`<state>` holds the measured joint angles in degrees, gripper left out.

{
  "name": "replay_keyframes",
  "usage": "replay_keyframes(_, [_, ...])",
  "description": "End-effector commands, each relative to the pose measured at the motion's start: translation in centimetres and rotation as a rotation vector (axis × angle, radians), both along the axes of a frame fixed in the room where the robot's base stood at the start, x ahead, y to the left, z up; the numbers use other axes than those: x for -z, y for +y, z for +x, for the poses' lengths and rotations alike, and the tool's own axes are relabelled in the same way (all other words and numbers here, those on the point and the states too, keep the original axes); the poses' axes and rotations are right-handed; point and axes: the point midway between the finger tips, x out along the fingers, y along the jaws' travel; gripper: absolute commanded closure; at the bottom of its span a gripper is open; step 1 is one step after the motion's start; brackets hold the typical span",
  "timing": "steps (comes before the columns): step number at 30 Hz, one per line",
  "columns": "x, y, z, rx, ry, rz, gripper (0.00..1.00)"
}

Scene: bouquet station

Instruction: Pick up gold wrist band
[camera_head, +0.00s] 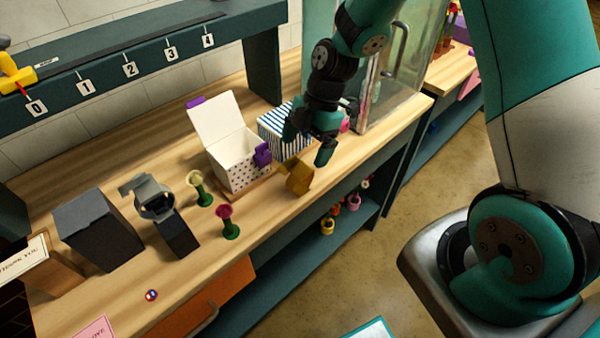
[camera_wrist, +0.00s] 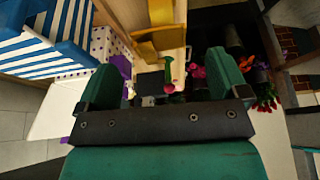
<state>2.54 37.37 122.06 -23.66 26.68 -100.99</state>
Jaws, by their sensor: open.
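The gold wrist band (camera_head: 297,177) stands near the front edge of the wooden bench, just right of the open white box. In the wrist view the gold wrist band (camera_wrist: 150,47) shows at the top middle, beyond my fingertips. My gripper (camera_head: 308,145) is above the band and apart from it, with its fingers pointing down. In the wrist view my gripper (camera_wrist: 165,80) has its two green fingers spread wide, with nothing held between them.
The open dotted white box (camera_head: 238,165) with purple clasps is left of the band. A blue-striped box (camera_head: 275,126) stands behind. Two small flower-like stands, a grey watch-like item on a black stand, and a dark box (camera_head: 97,230) are further left. A glass cabinet (camera_head: 395,75) stands right.

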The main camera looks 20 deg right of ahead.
Motion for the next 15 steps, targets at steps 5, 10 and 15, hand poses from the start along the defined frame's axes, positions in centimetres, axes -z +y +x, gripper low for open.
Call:
replay_keyframes(5, [2.3, 1.0, -0.5, -0.003, 0.007, 0.000, 0.07])
replay_keyframes(10, [4.5, 1.8, -0.7, -0.001, 0.005, -0.001, 0.07])
replay_keyframes(15, [5.2, 2.0, -0.7, 0.000, 0.002, -0.001, 0.07])
